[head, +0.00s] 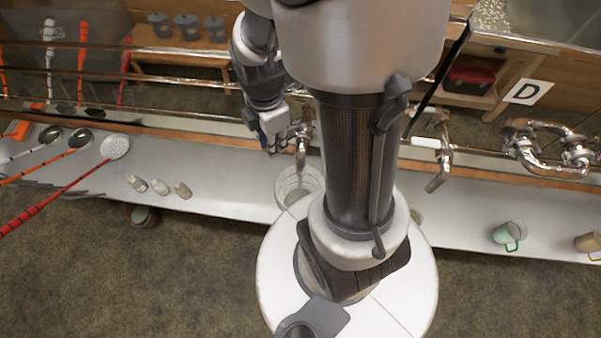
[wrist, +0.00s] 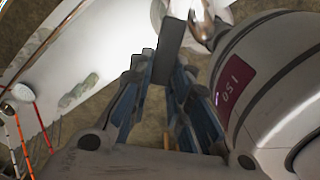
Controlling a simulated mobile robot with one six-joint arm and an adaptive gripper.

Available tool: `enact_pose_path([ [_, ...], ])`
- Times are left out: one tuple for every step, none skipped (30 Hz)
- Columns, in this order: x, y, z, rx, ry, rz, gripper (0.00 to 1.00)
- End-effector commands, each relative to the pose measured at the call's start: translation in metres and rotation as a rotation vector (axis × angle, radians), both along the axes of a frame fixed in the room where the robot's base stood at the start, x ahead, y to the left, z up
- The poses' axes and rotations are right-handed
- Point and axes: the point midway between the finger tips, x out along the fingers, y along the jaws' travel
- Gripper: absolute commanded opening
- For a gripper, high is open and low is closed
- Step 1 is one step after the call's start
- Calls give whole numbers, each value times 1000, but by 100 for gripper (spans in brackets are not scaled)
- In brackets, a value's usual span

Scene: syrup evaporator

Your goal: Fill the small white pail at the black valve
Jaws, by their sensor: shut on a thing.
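The small white pail (head: 312,182) stands on the pale shelf under the metal spout (head: 301,155) of a tap, partly hidden by my arm. Its fill level is too unclear to tell. My gripper (head: 269,143) is at this tap, just left of the spout and above the pail. In the wrist view, its blue-lined fingers (wrist: 166,75) are closed around a dark flat bar, the black valve's handle (wrist: 172,42). The shiny metal of the tap (wrist: 201,17) shows just beyond the fingertips. In the head view, the gripper hides the handle.
A tap with a white handle (head: 426,142) and curved metal piping (head: 548,142) are to the right. A green mug (head: 507,233) and a tan mug (head: 588,242) stand at right. A "D" sign (head: 527,91) hangs behind.

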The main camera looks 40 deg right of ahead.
Motion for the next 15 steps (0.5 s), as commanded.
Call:
enact_pose_path([
  [-1, 0, 0, 0, 1, 8, 0],
  [-1, 0, 0, 0, 1, 10, 0],
  [-1, 0, 0, 0, 1, 10, 0],
  [-1, 0, 0, 0, 1, 10, 0],
  [-1, 0, 0, 0, 1, 10, 0],
  [-1, 0, 0, 0, 1, 9, 0],
  [-1, 0, 0, 0, 1, 9, 0],
  [-1, 0, 0, 0, 1, 12, 0],
  [-2, 0, 0, 0, 1, 23, 0],
  [-4, 0, 0, 0, 1, 39, 0],
  [-6, 0, 0, 0, 1, 58, 0],
  [-9, 1, 0, 0, 1, 87, 0],
  [-10, 1, 0, 0, 1, 108, 0],
  [-12, 1, 0, 0, 1, 127, 0],
  [-13, 1, 0, 0, 0, 146, 0],
])
